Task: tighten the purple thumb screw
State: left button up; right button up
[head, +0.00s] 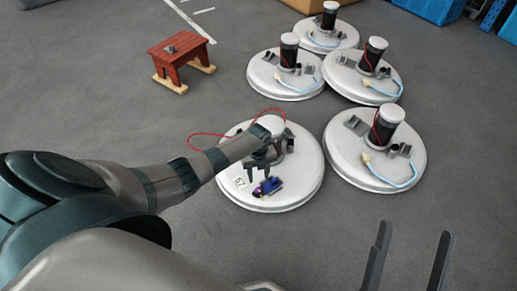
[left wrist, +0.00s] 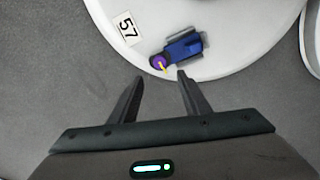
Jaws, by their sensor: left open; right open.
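The purple thumb screw (left wrist: 160,63) sits at the end of a small blue block on the nearest white round tank lid (head: 300,190). A yellow mark shows on the screw. In the head view the screw (head: 258,192) is small, at the left end of the blue block (head: 270,186). My left gripper (left wrist: 158,78) is open, its fingertips close to the screw in the left wrist view, with nothing between them. In the head view my left gripper (head: 255,168) is over the lid. My right gripper (head: 415,238) is open and empty at the lower right, over the floor.
A label reading 57 (left wrist: 127,28) lies near the lid's edge. A red cable (head: 200,135) loops out behind my left arm. Several similar lids with dark cylinders stand behind and to the right, such as one (head: 375,155). A red stool (head: 182,58) stands at the back left.

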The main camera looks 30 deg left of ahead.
pick_arm(q)
notch_tip(320, 180, up, 7)
jog(key=p, duration=0.2)
jog(key=shift+r, duration=0.2)
pick_arm(e)
notch_tip(320, 180, down, 8)
jog(key=w+a+g+h, duration=0.1)
jog(key=w+g, duration=0.1)
jog(key=g, duration=0.3)
jog(key=shift+w+a+r, duration=0.15)
jog(key=shift+w+a, duration=0.05)
jog(key=shift+w, duration=0.15)
